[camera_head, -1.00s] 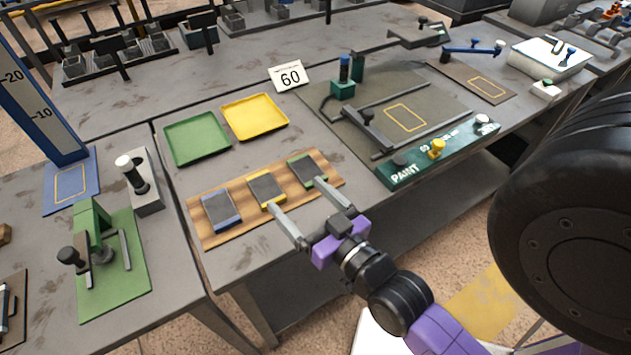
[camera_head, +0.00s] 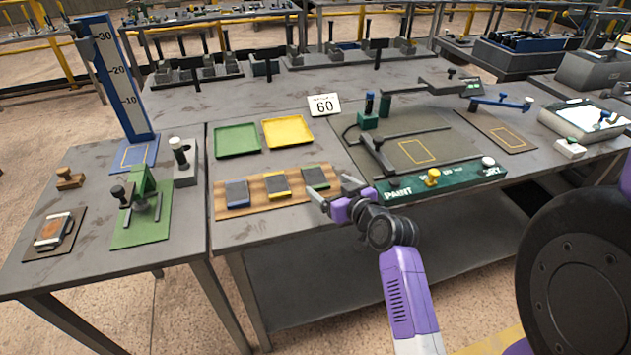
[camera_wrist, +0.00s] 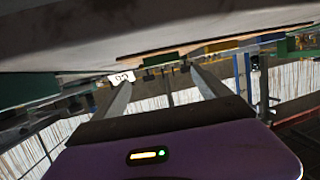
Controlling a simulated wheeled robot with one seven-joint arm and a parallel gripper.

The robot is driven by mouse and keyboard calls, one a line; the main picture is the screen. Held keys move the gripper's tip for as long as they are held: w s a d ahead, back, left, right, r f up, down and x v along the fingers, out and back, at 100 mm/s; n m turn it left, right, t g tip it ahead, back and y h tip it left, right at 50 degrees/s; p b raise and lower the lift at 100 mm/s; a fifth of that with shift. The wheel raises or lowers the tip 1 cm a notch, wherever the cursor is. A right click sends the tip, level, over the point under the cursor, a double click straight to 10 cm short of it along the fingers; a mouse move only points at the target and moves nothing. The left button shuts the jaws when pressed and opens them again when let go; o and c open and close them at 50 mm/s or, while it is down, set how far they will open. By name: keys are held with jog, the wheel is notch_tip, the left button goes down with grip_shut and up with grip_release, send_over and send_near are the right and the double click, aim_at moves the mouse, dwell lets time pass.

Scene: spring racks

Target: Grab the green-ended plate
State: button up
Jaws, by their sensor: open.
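Three dark plates lie in a row on a wooden board (camera_head: 290,200) near the table's front edge. The green-ended plate (camera_head: 317,177) is the rightmost, the yellow-ended plate (camera_head: 277,185) is in the middle and the blue-ended plate (camera_head: 237,194) is at the left. My gripper (camera_head: 333,188) is open and empty, at the right end of the board and beside the green-ended plate in the head view. The wrist view shows its two spread fingers (camera_wrist: 165,88) with nothing between them.
A green tray (camera_head: 237,153) and a yellow tray (camera_head: 288,145) lie behind the board. The green PAINT panel (camera_head: 440,182) is close to the right of my gripper. A green fixture (camera_head: 143,215) stands on the left table.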

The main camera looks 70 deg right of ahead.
aim_at(314, 175)
jog(key=shift+p+x, duration=0.6)
jog(key=shift+x, duration=2.8)
jog(key=shift+f, duration=0.2)
grip_shut()
jog(key=shift+r, duration=0.1)
